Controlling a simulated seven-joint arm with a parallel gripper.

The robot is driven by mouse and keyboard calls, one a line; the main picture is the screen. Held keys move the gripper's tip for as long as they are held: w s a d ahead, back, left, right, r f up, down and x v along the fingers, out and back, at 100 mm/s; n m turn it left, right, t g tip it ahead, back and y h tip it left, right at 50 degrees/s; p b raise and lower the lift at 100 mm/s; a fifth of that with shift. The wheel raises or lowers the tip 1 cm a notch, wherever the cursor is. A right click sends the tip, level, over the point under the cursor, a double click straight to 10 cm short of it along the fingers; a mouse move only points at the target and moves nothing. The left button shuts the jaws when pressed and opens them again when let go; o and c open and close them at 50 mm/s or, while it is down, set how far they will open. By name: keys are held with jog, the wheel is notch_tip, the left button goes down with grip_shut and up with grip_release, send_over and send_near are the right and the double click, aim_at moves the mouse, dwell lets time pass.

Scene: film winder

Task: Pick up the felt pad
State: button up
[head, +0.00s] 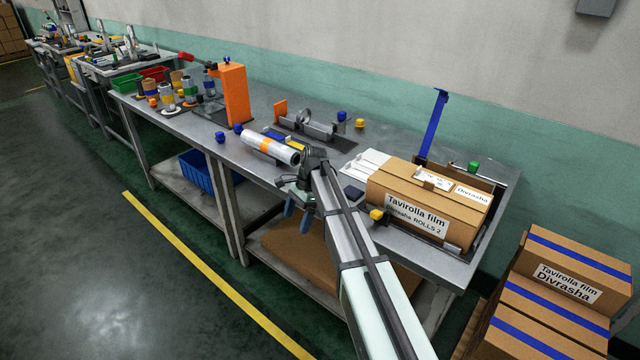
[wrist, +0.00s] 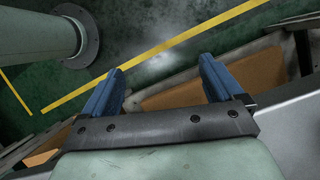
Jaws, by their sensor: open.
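My gripper (head: 297,214) hangs at the front edge of the workbench (head: 230,155), its blue fingers pointing down. In the wrist view the two fingers (wrist: 160,72) stand apart with nothing between them. A small dark, flat-looking piece (head: 354,193) lies on the bench just right of my wrist, beside the carton. It may be the felt pad, but I cannot tell for sure at this size. My gripper is left of it and apart from it. My wrist and arm hide part of the bench top around there.
A large carton (head: 425,205) stands on the bench to the right, with a yellow knob (head: 376,214) near its front corner. A film roll (head: 270,147) lies left of my gripper. A blue crate (head: 196,172) sits on the shelf below. The floor in front is clear.

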jog(key=w+d+r+n+t+h, duration=0.15)
jog(key=w+d+r, duration=0.25)
jog(key=w+r, duration=0.4)
jog(key=w+d+r+n+t+h, duration=0.1)
jog(key=w+d+r+n+h, duration=0.1)
jog(key=w+d+r, duration=0.6)
jog(key=a+f, duration=0.1)
jog(key=f, duration=0.1)
jog(key=s+a+f, duration=0.1)
jog(key=f, duration=0.1)
jog(key=a+f, duration=0.1)
jog(key=f, duration=0.1)
jog(key=shift+s+a+f, duration=0.1)
jog(key=shift+s+a, duration=0.05)
jog(key=shift+s, duration=0.15)
jog(key=shift+w+f, duration=0.2)
jog(key=shift+f, duration=2.7)
jog(key=shift+c, duration=0.2)
jog(key=c, duration=1.1)
